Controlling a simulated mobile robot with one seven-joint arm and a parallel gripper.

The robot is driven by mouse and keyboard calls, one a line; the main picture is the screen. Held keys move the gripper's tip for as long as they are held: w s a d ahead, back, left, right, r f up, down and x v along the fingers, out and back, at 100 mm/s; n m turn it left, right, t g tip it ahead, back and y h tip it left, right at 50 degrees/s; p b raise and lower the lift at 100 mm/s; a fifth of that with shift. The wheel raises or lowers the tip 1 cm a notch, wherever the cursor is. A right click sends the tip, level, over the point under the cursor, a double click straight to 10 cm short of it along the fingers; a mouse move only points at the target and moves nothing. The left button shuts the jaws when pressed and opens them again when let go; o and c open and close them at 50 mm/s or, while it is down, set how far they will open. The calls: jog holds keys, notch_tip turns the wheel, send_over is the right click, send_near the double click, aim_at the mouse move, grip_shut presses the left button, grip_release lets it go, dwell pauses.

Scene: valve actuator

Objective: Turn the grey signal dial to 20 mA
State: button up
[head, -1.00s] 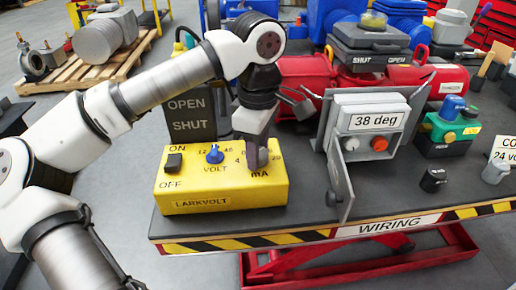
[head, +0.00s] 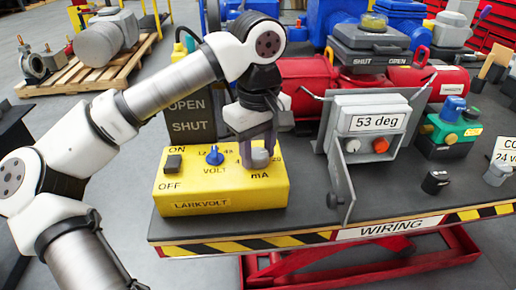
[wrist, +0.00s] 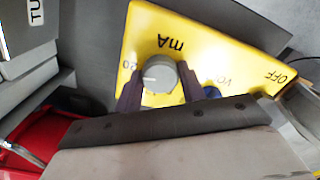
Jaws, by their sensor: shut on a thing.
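The yellow LARKVOLT box (head: 222,203) lies on the dark bench top. Its grey signal dial (head: 260,160) is at the right end, by the mA label and the numbers 4 and 20. In the wrist view the grey dial (wrist: 160,76) sits between my dark fingers, and its pale mark points left, close to the printed 20. My gripper (head: 258,152) reaches down from above and is shut on the dial; it also shows in the wrist view (wrist: 160,90). The grey actuator display (head: 374,123) reads 53 deg.
The blue VOLT knob (head: 214,156) and a dark ON/OFF switch (head: 173,163) are on the same box. A loose black knob (head: 435,181) lies farther right on the bench.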

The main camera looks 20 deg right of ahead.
aim_at(258, 154)
dwell(0.3)
jog(key=o, duration=1)
jog(key=shift+r, duration=0.1)
notch_tip(258, 154, up, 14)
jog(key=shift+f+p, duration=0.15)
jog(key=shift+p, duration=0.45)
